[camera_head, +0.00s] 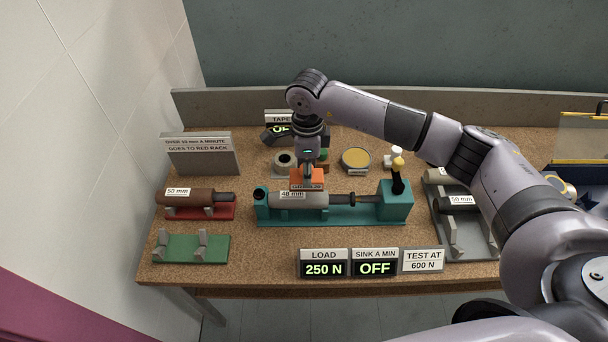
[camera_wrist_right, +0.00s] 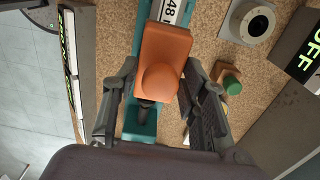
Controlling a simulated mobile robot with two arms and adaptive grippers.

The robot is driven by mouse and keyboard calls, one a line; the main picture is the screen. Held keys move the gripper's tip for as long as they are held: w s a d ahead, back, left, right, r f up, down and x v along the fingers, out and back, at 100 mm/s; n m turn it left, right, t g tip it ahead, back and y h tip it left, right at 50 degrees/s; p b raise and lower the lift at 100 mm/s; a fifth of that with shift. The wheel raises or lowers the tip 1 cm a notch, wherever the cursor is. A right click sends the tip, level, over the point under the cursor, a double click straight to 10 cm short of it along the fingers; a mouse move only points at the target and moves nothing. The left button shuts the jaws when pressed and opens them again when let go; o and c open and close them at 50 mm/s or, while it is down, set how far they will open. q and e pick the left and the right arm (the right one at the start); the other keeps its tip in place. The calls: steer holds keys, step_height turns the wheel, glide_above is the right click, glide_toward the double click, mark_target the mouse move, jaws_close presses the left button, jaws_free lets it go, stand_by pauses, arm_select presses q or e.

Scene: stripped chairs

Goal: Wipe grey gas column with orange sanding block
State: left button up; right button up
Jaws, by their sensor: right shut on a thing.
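The grey gas column (camera_head: 300,201), labelled 48 mm, lies level in the teal test bench (camera_head: 325,216), its thin rod pointing right. The orange sanding block (camera_head: 306,180) is over the column's upper back side, near its middle. I cannot tell whether they touch. My right gripper (camera_head: 308,168) points down and is shut on the block. In the right wrist view, the block (camera_wrist_right: 163,62) with its round knob sits between my right gripper's fingers (camera_wrist_right: 160,95) and hides most of the column. My left gripper is in neither view.
A brown 50 mm column (camera_head: 187,197) lies on a red rack at left; a green rack (camera_head: 190,248) is empty. Displays (camera_head: 350,263) stand in front, reading 250 N and OFF.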

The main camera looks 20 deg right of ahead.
steer(key=r, duration=0.2)
steer(key=shift+w+a+r+p, duration=0.2)
steer(key=shift+r+p, duration=0.1)
steer(key=shift+p, duration=0.1)
steer(key=shift+s+r, duration=0.2)
steer(key=shift+r, duration=0.2)
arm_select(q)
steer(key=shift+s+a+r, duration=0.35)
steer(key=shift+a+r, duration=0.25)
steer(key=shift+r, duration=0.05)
arm_select(e)
steer(key=shift+w+f, duration=0.1)
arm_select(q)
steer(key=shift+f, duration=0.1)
